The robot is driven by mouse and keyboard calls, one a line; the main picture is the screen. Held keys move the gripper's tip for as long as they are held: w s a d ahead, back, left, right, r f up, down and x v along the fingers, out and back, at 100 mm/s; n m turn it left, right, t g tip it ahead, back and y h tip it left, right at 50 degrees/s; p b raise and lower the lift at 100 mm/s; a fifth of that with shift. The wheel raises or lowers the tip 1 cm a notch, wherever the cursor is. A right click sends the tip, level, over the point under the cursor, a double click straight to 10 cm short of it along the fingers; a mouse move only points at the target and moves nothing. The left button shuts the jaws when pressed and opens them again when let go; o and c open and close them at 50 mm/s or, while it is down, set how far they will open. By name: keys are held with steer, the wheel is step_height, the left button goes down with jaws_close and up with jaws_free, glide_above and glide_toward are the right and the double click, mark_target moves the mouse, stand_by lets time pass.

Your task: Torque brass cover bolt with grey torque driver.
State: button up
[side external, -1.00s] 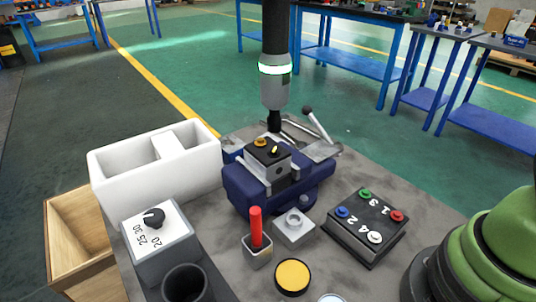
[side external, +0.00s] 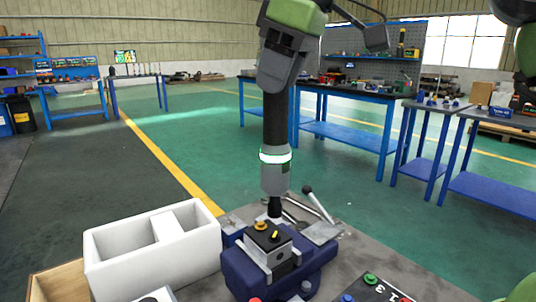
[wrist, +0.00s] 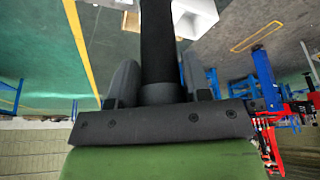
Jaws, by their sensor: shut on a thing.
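My gripper (side external: 279,72) is shut on the upper black handle of the grey torque driver (side external: 276,178), which hangs upright with a lit green-white ring. In the wrist view the black handle (wrist: 158,45) sits between my two fingers. The driver's black tip ends just behind the dark cover (side external: 268,236) on the metal block in the blue vise (side external: 250,275). A brass bolt (side external: 260,226) sits at the cover's back left, and a smaller yellow part (side external: 275,235) is to its right. I cannot tell whether the tip touches anything.
A white two-compartment bin (side external: 150,250) stands left of the vise, with a wooden box (side external: 55,283) beside it. The vise handle (side external: 318,204) rises at right, close to the driver. A numbered button box (side external: 372,288) is partly cut off at the front right.

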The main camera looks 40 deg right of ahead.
steer(key=shift+w, duration=0.1)
steer(key=shift+w, duration=1.9)
steer(key=shift+f, duration=0.1)
steer(key=shift+f, duration=2.45)
stand_by(1.9)
steer(key=shift+r, duration=0.15)
